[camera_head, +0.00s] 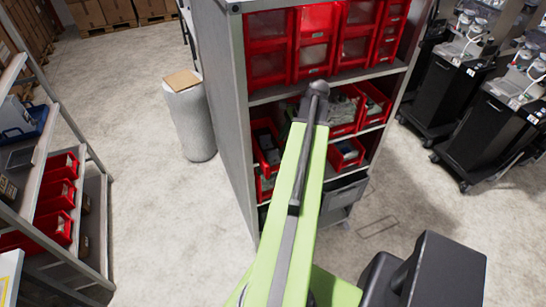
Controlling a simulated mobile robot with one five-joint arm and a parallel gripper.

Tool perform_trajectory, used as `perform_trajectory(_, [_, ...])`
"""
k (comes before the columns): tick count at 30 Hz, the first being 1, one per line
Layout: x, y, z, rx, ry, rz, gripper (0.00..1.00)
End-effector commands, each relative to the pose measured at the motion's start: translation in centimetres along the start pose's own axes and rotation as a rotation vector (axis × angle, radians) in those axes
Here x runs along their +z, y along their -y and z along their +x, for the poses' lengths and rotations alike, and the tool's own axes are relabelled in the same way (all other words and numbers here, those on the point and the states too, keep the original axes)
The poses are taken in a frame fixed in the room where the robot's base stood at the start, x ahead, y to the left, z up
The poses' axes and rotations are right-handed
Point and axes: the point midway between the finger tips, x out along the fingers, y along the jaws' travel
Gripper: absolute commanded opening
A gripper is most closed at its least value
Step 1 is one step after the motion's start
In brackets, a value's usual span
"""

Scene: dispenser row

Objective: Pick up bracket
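I cannot make out a bracket in this view. Red bins (346,112) on the middle shelf of the grey cabinet hold grey and dark items too small to identify. My green arm reaches up from the bottom centre in front of the cabinet. Its visible far end is a dark grey joint that overlaps the open shelves. My gripper does not show. The arm hides part of the middle and lower shelves.
The grey cabinet (225,110) has large red bins (315,38) on top. A shelf with red bins (56,187) stands left. A round grey bin (188,122) is beside the cabinet. Black carts (436,90) stand right.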

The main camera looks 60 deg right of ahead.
Motion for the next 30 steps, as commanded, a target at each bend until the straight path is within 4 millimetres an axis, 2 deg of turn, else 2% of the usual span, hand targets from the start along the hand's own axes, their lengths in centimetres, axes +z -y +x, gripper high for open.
perform_trajectory(5, [1.4,0.4,1.0,0.001,0.001,-0.002,0.33])
perform_trajectory(6, [1.1,0.3,2.3,0.001,0.001,-0.002,0.33])
perform_trajectory(9, [0.9,0.2,4.5,0.001,0.001,-0.002,0.33])
perform_trajectory(12, [1.0,0.3,5.8,0.001,0.001,-0.001,0.33])
perform_trajectory(19, [1.3,0.4,5.6,0.001,0.001,-0.001,0.33])
perform_trajectory(20, [1.3,0.4,5.6,0.001,0.001,-0.002,0.32])
perform_trajectory(27, [1.3,0.4,5.6,0.001,0.001,-0.002,0.00])
perform_trajectory(30, [1.4,0.4,5.6,0.001,0.001,-0.002,0.00])
